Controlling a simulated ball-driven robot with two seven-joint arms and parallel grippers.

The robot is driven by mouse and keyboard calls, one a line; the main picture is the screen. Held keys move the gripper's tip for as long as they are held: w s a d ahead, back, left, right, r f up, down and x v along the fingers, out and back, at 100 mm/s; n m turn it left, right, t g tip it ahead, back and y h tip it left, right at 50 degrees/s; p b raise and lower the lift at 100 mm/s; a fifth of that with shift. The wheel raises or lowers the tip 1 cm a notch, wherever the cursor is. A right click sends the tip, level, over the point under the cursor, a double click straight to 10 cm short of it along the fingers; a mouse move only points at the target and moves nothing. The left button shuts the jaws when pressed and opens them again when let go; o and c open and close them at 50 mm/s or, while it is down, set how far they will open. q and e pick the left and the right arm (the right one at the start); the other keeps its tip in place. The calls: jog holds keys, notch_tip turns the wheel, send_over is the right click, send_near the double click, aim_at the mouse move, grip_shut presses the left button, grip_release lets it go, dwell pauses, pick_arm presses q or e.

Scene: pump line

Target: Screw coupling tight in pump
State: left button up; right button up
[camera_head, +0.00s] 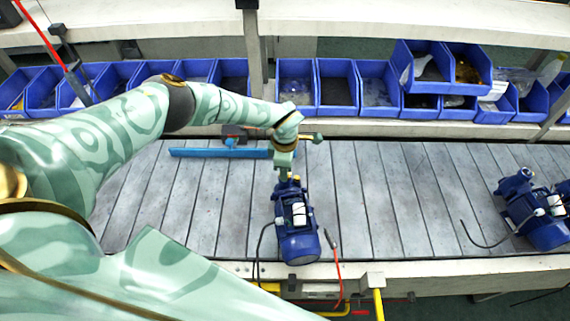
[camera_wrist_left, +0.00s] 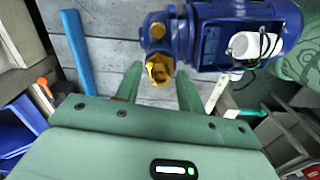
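The blue pump (camera_head: 297,222) stands on the grey slatted conveyor, below the middle of the head view. In the left wrist view the pump (camera_wrist_left: 207,35) fills the upper right. The brass coupling (camera_wrist_left: 160,66) sits at the pump's end, at its blue port. My left gripper (camera_head: 285,172) is over that end of the pump in the head view. In the wrist view its two green fingers stand apart, one on either side of the coupling, with visible gaps. Whether the coupling is fully seated cannot be told. My right gripper is not in view.
A second blue pump (camera_head: 540,216) stands at the right of the conveyor (camera_head: 400,200). A blue bar (camera_head: 215,153) lies near the conveyor's far edge. Blue bins (camera_head: 337,92) line the shelf behind, past a grey post (camera_head: 254,60). The conveyor between the pumps is mostly clear.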

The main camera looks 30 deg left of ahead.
pick_arm(q)
jog(key=shift+n, duration=0.3)
jog(key=shift+r+n+p, duration=0.1)
jog(key=shift+n+p, duration=0.4)
jog(key=shift+n, duration=1)
jog(key=shift+n+p, duration=0.65)
jog(key=shift+n, duration=1.25)
